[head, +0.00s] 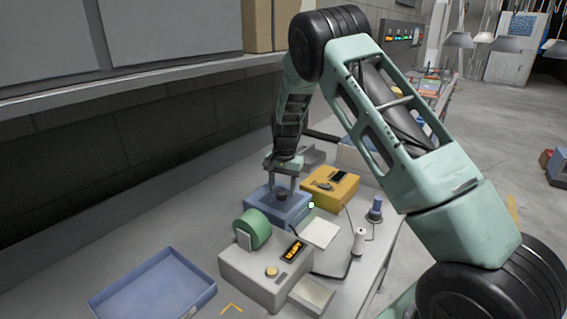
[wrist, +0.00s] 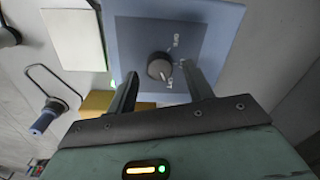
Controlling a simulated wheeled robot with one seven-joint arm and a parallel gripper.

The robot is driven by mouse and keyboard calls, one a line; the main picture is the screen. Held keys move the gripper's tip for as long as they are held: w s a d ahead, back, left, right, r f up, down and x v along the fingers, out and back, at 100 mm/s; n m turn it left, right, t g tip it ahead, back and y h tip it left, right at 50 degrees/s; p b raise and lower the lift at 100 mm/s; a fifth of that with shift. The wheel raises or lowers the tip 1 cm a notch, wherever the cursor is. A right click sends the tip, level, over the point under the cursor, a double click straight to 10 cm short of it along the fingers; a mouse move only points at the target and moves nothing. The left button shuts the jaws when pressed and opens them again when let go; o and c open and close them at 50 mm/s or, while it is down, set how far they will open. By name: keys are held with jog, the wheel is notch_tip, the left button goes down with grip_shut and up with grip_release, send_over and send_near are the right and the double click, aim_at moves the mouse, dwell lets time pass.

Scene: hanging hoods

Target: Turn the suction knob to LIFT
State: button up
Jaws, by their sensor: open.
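The suction knob (wrist: 160,67) is a round dark knob with a lighter top on the upper face of a blue box (wrist: 205,25). A pale mark on it points toward the lowest of the small labels beside it, which I cannot read surely. In the head view the knob (head: 282,196) sits on the same blue box (head: 262,207). My gripper (wrist: 163,74) is open, pointing down over the box, with one finger on each side of the knob. I see no clear contact between fingers and knob.
A yellow box (head: 345,190) stands just behind the blue box. A grey box (head: 250,272) with a green roll (head: 257,228) is in front. A white pad (head: 320,233), white cylinder (head: 359,242) and blue spool (head: 375,210) lie right. An empty blue tray (head: 150,290) is at front left.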

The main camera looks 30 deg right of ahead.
aim_at(285, 193)
notch_tip(285, 193, up, 16)
jog(key=b, duration=0.2)
jog(key=shift+s+d, duration=0.25)
jog(key=shift+s, duration=0.1)
jog(key=s+a+n+y, duration=0.1)
jog(key=s+a+n, duration=0.4)
jog(key=s+a, duration=0.6)
jog(key=s+a+n, duration=0.4)
jog(key=s+a, duration=0.2)
jog(key=a, duration=0.8)
jog(key=s+a+f+n, duration=0.2)
jog(key=s+n, duration=0.2)
jog(key=s, duration=0.6)
jog(key=s+a+f+n, duration=0.2)
jog(key=s+n, duration=0.3)
jog(key=s, duration=0.6)
jog(key=shift+s+a+h, duration=0.25)
jog(key=shift+h, duration=0.15)
